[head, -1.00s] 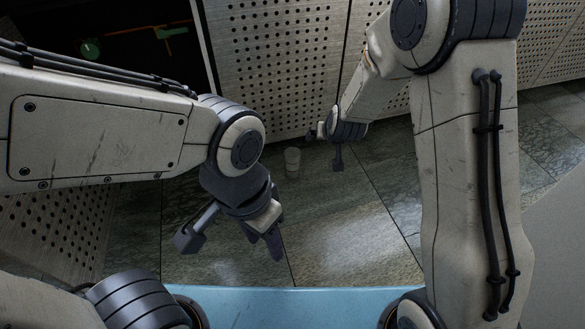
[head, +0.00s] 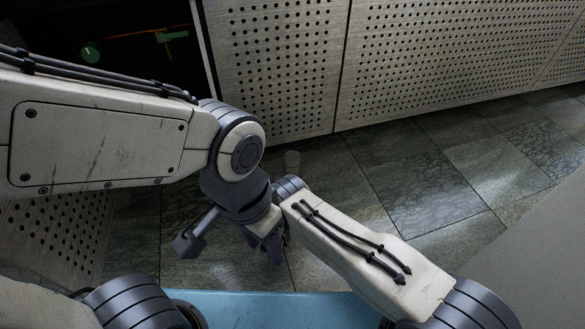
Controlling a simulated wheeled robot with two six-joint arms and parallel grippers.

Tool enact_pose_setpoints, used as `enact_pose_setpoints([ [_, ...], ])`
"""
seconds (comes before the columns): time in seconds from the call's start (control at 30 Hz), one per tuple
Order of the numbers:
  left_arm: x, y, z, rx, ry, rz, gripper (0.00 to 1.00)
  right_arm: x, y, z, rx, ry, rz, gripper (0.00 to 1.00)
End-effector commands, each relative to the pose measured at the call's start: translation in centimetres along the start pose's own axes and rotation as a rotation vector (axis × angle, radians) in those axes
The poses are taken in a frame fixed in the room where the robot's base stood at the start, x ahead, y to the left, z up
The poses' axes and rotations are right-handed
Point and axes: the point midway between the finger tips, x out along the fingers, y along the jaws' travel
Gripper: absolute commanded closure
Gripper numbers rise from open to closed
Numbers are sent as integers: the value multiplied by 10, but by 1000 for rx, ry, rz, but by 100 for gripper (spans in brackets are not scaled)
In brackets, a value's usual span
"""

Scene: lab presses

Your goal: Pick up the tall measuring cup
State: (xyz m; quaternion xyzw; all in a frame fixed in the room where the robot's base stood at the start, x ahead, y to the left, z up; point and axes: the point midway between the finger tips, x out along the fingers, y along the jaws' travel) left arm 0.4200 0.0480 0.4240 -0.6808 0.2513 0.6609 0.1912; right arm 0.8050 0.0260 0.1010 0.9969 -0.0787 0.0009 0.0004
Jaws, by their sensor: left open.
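The right gripper itself is hidden there.
Perforated metal panels (head: 440,55) stand along the back. A dark opening (head: 120,45) with a green round item (head: 91,50) is at the upper left. Tiled floor (head: 400,180) is clear at the middle right. A grey surface (head: 535,255) fills the right edge.

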Motion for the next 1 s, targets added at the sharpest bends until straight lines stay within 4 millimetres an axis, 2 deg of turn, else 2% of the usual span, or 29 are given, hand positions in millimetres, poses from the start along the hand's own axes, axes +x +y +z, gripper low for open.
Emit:
enact_pose_setpoints([
  [0.2, 26, -2, 1, 0, 0, 0, 50, 34, 1, 4, 4, 2, 4, 0],
  [0.4, 37, -3, 2, 0, 0, 0, 50, 53, 2, 0, 2, 0, 2, 0],
  [0.7, 72, -5, 4, 0, 0, 0, 50, 90, 7, -4, 3, 0, 2, 0],
  [0.83, 76, -6, 4, 0, 0, 0, 50, 98, 6, -7, 2, -1, 0, 0],
  [1.0, 75, -5, 4, 0, 0, 0, 50, 99, 6, -9, 1, -2, -1, 0],
])
